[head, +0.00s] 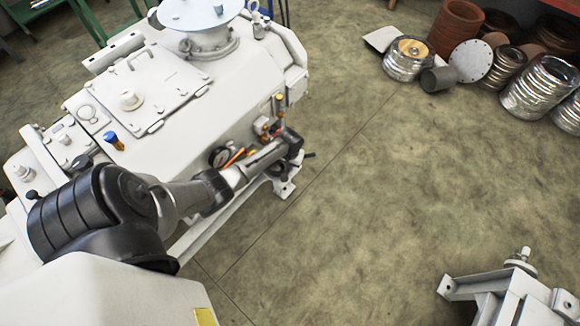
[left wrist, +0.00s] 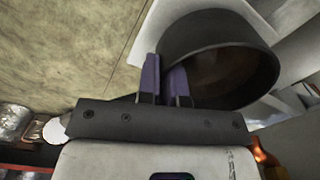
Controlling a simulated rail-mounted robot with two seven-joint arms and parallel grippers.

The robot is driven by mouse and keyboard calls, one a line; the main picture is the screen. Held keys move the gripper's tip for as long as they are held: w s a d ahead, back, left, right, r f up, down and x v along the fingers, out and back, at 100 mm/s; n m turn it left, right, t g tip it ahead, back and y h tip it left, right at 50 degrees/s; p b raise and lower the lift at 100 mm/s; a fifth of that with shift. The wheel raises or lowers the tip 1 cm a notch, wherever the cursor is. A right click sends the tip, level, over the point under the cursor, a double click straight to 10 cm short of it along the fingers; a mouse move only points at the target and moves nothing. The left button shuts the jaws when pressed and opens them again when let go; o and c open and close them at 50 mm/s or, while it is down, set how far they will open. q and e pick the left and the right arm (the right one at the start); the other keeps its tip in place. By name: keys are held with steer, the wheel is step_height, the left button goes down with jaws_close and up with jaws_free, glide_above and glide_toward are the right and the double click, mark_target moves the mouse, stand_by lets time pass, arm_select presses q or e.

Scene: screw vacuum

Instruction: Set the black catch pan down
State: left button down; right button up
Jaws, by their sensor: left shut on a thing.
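The black catch pan (left wrist: 215,35) shows large in the left wrist view, a round dark pan seen tilted, with its open inside facing right. My left gripper (left wrist: 163,78) is shut on the pan's near edge, with its purple fingers on the left side of the pan. In the head view my left gripper (head: 293,143) is beside the right side of the white vacuum pump housing, near its gauge and valve. I cannot clearly make out the pan in the head view. My right gripper is not in view.
A white metal frame (head: 510,295) stands at the lower right. Coils and pipes (head: 540,85) lie at the upper right. Middle floor is clear.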

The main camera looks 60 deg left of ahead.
arm_select(q)
steer(key=shift+f, duration=0.4)
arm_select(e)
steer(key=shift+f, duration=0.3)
arm_select(q)
steer(key=shift+f, duration=0.2)
steer(key=c, duration=1.3)
jaws_free()
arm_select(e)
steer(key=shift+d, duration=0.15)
